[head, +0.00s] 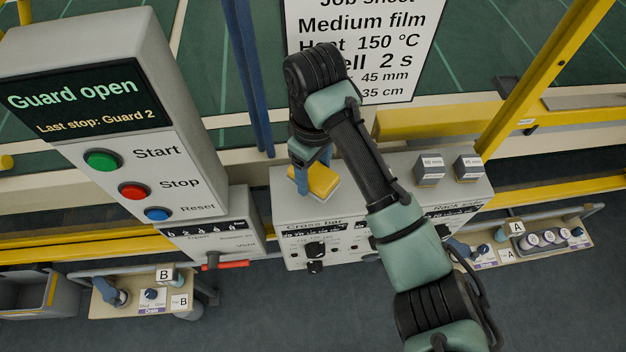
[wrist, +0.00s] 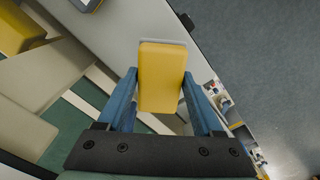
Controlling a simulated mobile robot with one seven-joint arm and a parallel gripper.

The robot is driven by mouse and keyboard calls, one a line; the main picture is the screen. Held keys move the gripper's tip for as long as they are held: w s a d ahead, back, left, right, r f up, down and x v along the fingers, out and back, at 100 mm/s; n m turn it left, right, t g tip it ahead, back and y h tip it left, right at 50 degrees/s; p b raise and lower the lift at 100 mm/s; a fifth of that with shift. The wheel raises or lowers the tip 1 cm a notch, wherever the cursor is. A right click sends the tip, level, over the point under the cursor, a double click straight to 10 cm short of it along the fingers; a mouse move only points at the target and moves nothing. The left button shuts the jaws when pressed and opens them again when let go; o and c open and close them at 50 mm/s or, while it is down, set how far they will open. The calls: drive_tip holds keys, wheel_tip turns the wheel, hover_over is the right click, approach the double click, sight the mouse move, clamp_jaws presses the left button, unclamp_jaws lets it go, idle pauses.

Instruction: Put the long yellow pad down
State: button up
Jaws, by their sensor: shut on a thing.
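The yellow pad (head: 322,180) is between the blue fingers of my gripper (head: 312,168), over the left part of the grey console's top (head: 365,190). In the wrist view the pad (wrist: 162,85) fills the space between the two fingers, and my gripper (wrist: 160,75) is shut on it. A pale edge shows under the pad in the head view. I cannot tell whether the pad touches the console top. My arm hides the middle of the console.
A control box (head: 100,120) reading "Guard open" rises at left. A job sheet (head: 390,60) hangs behind. Yellow rails (head: 530,75) frame the right side.

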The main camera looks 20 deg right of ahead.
sight(313, 183)
drive_tip(key=shift+f+p, duration=0.35)
drive_tip(key=shift+f, duration=1.55)
drive_tip(key=shift+w, duration=0.1)
drive_tip(key=shift+f, duration=0.15)
drive_tip(key=o, duration=1.5)
wheel_tip(313, 183, up, 12)
drive_tip(key=shift+r+p, duration=0.2)
drive_tip(key=shift+p, duration=0.45)
